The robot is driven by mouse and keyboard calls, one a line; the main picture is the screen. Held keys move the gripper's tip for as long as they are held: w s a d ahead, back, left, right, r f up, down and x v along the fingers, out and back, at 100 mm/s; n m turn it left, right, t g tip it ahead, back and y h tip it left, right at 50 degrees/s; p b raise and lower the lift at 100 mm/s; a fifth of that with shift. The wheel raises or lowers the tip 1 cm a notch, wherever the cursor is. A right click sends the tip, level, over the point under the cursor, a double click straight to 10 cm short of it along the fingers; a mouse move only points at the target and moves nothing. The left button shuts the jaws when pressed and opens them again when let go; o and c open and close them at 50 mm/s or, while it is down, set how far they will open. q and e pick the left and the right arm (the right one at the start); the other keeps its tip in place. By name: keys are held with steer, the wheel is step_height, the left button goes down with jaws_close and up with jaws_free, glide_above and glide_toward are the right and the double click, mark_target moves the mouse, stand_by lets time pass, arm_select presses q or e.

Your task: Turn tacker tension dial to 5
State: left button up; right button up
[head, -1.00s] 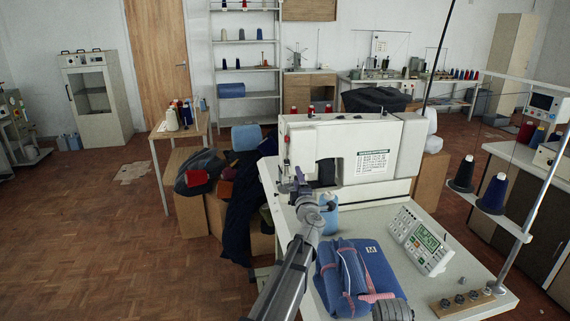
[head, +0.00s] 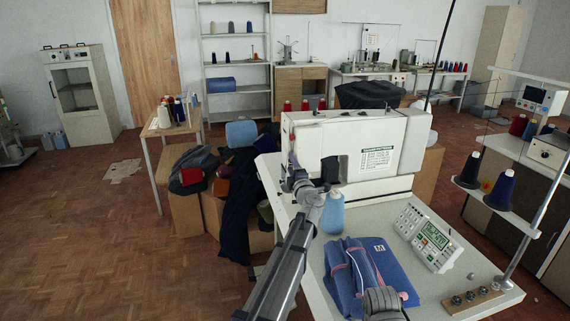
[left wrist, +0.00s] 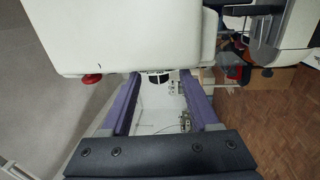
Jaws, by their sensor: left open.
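The tacker is the white sewing machine (head: 345,150) on the pale table. My left gripper (head: 294,168) is at the left end of its head. In the left wrist view, the two purple fingers of my left gripper (left wrist: 160,76) are open and reach to the machine body (left wrist: 140,35). A small dark round part (left wrist: 158,79), which may be the tension dial, shows between the fingertips. Whether they touch it I cannot tell, and no number on it is readable. In the head view that spot is hidden by my gripper.
A blue thread cone (head: 332,213) stands close beside my left arm. Folded blue cloth (head: 372,266) and a control panel (head: 427,238) with a lit display lie on the table (head: 455,285). A red knob (left wrist: 92,78) is left of the fingers in the wrist view.

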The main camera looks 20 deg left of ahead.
arm_select(q)
steer(key=shift+d+r, duration=0.1)
steer(key=shift+d, duration=0.05)
steer(key=shift+c, duration=0.3)
jaws_close()
